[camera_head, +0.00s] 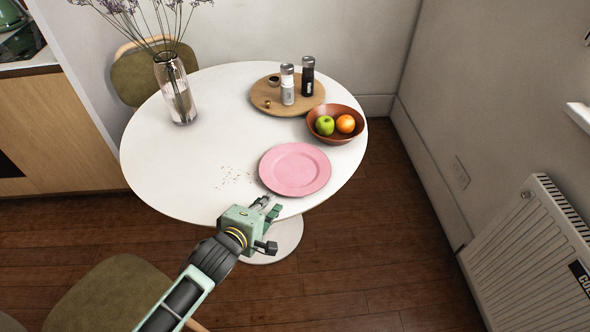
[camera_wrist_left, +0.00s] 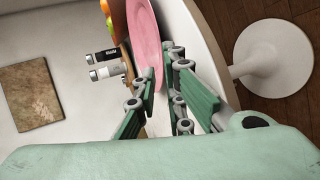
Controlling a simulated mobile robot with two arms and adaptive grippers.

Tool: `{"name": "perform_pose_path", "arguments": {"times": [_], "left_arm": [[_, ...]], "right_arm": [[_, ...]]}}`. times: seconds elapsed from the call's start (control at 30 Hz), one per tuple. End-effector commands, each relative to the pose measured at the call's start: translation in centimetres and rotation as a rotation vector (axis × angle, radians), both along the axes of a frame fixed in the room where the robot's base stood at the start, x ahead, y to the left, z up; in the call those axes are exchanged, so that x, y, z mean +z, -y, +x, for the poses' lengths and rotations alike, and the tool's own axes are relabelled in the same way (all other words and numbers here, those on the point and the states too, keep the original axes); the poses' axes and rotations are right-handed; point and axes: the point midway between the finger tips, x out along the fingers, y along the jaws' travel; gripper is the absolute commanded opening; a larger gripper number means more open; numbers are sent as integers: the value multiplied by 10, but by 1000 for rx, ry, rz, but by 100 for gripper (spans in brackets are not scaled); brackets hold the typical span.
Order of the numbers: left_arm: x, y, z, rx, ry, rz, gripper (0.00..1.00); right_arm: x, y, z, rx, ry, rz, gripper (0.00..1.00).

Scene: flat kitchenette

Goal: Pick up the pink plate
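The pink plate (camera_head: 295,169) lies flat on the white round table (camera_head: 218,150), close to its front right edge. In the left wrist view the plate (camera_wrist_left: 145,38) is seen nearly edge-on, with its near rim in the gap between the fingertips. My left gripper (camera_head: 271,208) is at the table's front edge, just in front of the plate's near left rim. In the left wrist view its fingers (camera_wrist_left: 164,65) stand apart, one on each side of the plate's rim. Whether they touch it cannot be told. My right gripper is not in view.
A brown bowl (camera_head: 322,136) with a green apple and an orange stands just behind the plate. A wooden board (camera_head: 266,100) holds two shakers. A glass vase (camera_head: 176,95) stands at the left. Crumbs (camera_head: 235,178) lie left of the plate. A chair (camera_head: 115,295) is at front left.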

Motion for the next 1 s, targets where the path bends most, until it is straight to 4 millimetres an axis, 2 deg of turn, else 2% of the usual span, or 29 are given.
{"name": "perform_pose_path", "arguments": {"times": [0.27,0.57,0.9,1.0], "left_arm": [[-7,9,18,0,1,2,10],[-21,25,48,0,1,3,10],[-24,28,52,0,1,3,10],[-24,27,52,0,1,3,1]], "right_arm": [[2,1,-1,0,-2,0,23],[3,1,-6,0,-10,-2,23],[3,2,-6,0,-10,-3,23],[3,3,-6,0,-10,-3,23]]}}
